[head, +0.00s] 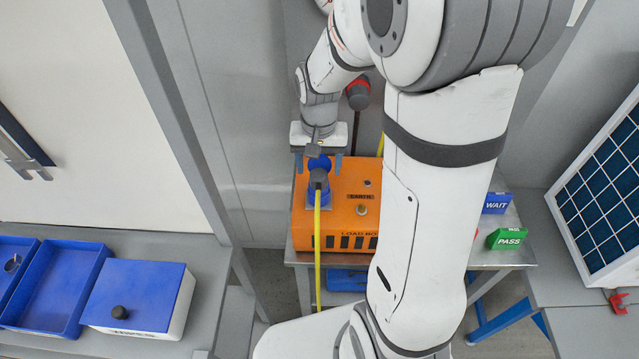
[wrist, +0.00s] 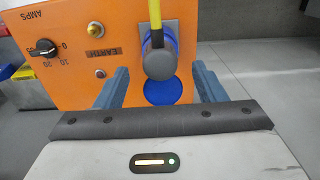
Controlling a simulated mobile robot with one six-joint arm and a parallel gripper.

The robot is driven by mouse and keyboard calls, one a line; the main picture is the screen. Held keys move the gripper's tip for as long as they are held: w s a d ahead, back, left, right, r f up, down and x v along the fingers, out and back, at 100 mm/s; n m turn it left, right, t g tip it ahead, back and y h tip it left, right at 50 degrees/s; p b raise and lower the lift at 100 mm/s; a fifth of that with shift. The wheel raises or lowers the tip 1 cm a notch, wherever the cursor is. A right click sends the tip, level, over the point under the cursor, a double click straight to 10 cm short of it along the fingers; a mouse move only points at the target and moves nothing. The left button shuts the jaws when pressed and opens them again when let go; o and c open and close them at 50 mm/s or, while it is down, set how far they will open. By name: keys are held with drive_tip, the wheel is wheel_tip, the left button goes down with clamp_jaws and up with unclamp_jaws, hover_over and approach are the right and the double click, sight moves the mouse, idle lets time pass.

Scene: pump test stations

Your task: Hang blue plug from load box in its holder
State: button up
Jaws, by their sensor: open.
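The orange load box (head: 352,212) stands on a metal bench in the middle of the head view. It fills the upper part of the wrist view (wrist: 60,60). The blue plug (head: 319,190) is at the load box's left side, with a yellow cable running from its grey end; in the wrist view its grey end (wrist: 160,64) covers part of the blue. A round blue disc (wrist: 163,92) shows just below it. My gripper (head: 320,160) is open, its fingers (wrist: 162,88) on either side of the plug area, apart from it. I cannot clearly make out the holder.
A green PASS block (head: 507,239) and a blue WAIT block (head: 496,203) lie on the bench at right. Blue trays (head: 60,290) and a blue-lidded box (head: 138,295) stand on the left bench. A solar panel (head: 608,190) leans at far right.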

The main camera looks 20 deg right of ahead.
sight(319, 174)
wheel_tip(319, 174, down, 6)
drive_tip(key=b, duration=0.4)
drive_tip(key=shift+c, duration=0.4)
idle(0.7)
drive_tip(key=c, duration=1.2)
drive_tip(key=shift+r+p, duration=2.15)
drive_tip(key=shift+r, duration=0.9)
drive_tip(key=shift+c, duration=0.2)
drive_tip(key=shift+f, duration=0.1)
